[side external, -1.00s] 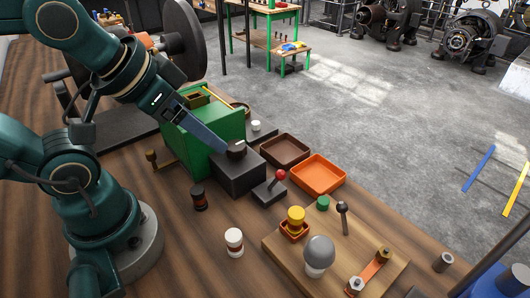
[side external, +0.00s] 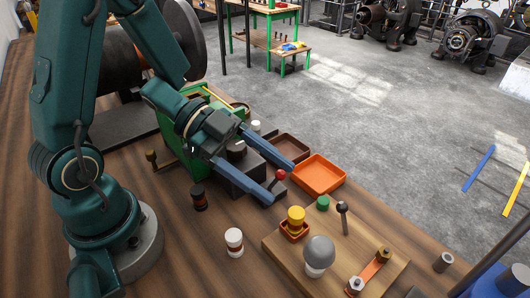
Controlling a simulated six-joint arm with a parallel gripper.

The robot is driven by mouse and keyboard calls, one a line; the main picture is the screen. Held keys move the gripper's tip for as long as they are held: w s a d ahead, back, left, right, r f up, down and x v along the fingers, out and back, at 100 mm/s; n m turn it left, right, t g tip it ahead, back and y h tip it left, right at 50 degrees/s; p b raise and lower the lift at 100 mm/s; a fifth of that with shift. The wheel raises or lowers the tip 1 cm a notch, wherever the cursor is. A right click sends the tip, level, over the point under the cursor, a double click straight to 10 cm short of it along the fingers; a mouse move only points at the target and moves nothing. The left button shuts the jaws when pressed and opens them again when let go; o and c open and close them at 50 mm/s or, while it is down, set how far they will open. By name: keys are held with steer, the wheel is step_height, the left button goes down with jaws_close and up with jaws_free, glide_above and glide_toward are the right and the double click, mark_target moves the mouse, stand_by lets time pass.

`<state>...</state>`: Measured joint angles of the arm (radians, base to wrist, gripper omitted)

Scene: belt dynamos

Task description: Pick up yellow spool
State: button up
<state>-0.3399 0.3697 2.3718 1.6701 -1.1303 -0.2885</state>
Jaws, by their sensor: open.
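The yellow spool (side external: 296,214) stands upright in a small orange-red square holder (side external: 292,232) on the wooden board (side external: 284,255). My gripper (side external: 282,182) is open, with its two long blue-grey fingers spread apart and nothing between the tips. It hangs up and to the left of the yellow spool in the picture, apart from it. The fingers hide part of the black box and of the red-knobbed lever base.
The board also carries a grey bulb (side external: 319,252), a green cap (side external: 323,203), a dark knobbed post (side external: 343,214) and an orange strip with brass nuts (side external: 372,270). An orange tray (side external: 320,175), a red-knobbed lever (side external: 281,175) and a white spool (side external: 234,242) stand nearby.

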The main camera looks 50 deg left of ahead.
mark_target(294, 211)
steer(key=shift+n+g, duration=0.3)
steer(key=shift+n, duration=0.3)
steer(key=shift+w+d+f, duration=0.25)
steer(key=shift+d+f, duration=0.65)
steer(key=shift+f, duration=0.05)
steer(key=shift+w+d+f, duration=0.3)
steer(key=shift+d+f, duration=0.6)
steer(key=shift+f, duration=0.1)
steer(key=shift+w+d+f, duration=0.25)
steer(key=shift+d+f, duration=0.65)
steer(key=shift+f, duration=0.05)
jaws_close()
